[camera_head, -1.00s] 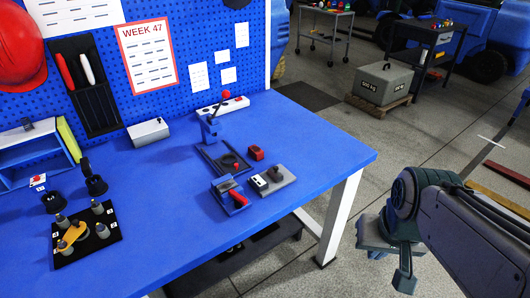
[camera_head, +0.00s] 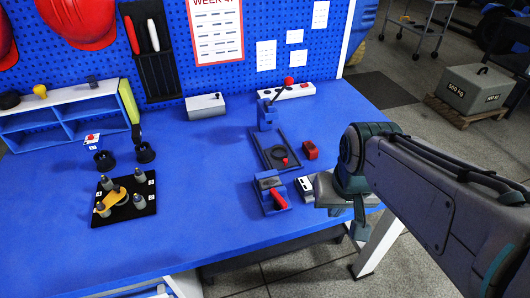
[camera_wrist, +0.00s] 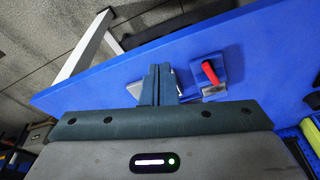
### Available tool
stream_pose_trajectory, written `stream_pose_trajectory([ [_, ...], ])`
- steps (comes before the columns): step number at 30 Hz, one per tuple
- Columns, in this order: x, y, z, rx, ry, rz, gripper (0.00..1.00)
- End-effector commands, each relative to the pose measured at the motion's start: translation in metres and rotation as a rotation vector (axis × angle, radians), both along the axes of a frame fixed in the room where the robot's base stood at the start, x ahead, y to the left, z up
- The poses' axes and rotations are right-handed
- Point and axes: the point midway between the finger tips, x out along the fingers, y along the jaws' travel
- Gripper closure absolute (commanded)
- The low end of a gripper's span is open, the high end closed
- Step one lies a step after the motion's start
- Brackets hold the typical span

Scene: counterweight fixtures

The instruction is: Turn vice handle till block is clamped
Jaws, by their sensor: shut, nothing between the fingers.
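The vice (camera_head: 264,196) is a small blue fixture near the bench's front edge in the head view. Its red handle (camera_head: 279,200) points toward the front, and a grey piece (camera_head: 268,183) shows between its blue parts; I cannot tell if this is the block or whether it is gripped. In the wrist view the vice (camera_wrist: 222,62) is right of my fingers, with the red handle (camera_wrist: 209,72) clear of them. My gripper (camera_head: 359,230) is right of the vice by the bench's front right edge. It also shows in the wrist view (camera_wrist: 160,68), shut and empty.
A grey-and-white box (camera_head: 305,187) stands between the vice and my gripper, partly hidden by my arm. A lever press (camera_head: 267,115) and a red block (camera_head: 310,150) are behind. A black plate with pegs (camera_head: 125,197) lies left. Bare blue bench (camera_head: 205,215) separates them.

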Motion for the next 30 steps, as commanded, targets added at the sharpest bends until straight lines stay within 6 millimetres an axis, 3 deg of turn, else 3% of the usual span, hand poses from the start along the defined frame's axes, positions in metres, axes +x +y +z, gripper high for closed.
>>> stream_pose_trajectory([
  [5,0.024,-0.001,0.006,0.057,0.063,-0.167,1.0],
  [18,0.128,0.007,0.0,0.221,0.358,-0.854,1.0],
  [24,0.147,0.006,-0.007,0.238,0.416,-0.993,1.0],
  [30,0.147,0.01,-0.025,0.239,0.425,-1.012,1.0],
])
